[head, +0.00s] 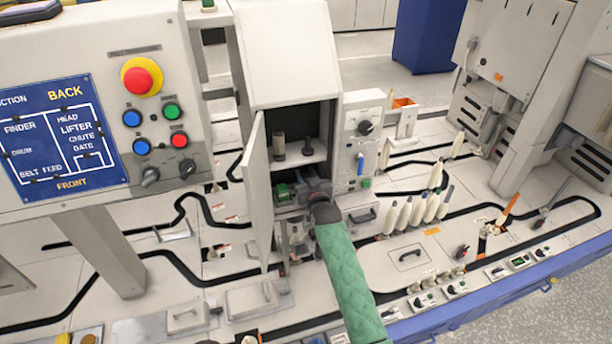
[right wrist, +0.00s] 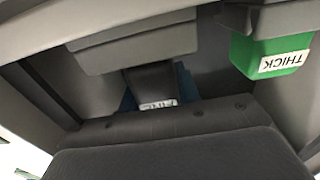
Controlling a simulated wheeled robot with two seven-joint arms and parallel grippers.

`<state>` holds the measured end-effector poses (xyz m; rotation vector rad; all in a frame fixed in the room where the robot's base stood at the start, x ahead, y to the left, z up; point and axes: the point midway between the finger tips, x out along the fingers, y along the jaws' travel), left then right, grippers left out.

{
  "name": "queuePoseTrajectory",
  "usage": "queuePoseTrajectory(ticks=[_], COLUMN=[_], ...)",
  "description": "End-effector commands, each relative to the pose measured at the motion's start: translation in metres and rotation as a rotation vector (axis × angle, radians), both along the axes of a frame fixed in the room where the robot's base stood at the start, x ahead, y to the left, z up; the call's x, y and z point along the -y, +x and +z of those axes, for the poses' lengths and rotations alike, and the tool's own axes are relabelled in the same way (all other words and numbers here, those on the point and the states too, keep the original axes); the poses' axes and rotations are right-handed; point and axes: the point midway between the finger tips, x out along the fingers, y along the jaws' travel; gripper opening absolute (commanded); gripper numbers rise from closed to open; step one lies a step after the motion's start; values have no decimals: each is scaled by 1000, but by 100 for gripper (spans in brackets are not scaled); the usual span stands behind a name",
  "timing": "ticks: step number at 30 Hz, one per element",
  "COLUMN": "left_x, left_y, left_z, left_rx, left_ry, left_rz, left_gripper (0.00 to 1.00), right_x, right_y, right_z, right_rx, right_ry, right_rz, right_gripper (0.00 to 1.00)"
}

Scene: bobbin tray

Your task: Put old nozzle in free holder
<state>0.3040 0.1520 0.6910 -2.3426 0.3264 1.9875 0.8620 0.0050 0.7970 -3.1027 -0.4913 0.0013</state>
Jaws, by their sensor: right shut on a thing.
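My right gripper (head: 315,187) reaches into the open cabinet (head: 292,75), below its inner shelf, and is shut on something. The held thing is mostly hidden by the gripper, so I cannot clearly make out the nozzle. A green holder (head: 282,191) sits left of the gripper. In the right wrist view the green holder (right wrist: 272,55) is labelled THICK. A blue part (right wrist: 186,82) shows behind the dark parts at the middle, with a partly covered label below it. Whether either holder is empty is not clear. My left gripper is out of view.
Two small upright pieces stand on the shelf, a taller one (head: 279,146) and a shorter one (head: 307,147). The cabinet door (head: 257,195) stands open at left. A control panel (head: 362,140) is at right. Several white bobbins (head: 417,210) stand farther right.

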Motion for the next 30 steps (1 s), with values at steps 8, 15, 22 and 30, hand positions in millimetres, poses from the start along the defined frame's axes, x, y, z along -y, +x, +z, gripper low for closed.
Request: queuePoseTrajectory(ticks=[8,15,22,30], left_x=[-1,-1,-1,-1], left_y=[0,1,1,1], left_z=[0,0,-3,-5], left_rx=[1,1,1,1], left_ry=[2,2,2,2], left_rz=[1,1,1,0], left_gripper=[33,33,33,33], right_x=[0,0,0,0], right_y=[0,0,0,0], right_z=[0,-1,-7,-13], right_rx=[0,0,0,0], right_ry=[0,0,0,0], right_rz=[0,0,0,0], right_gripper=[10,10,10,10])
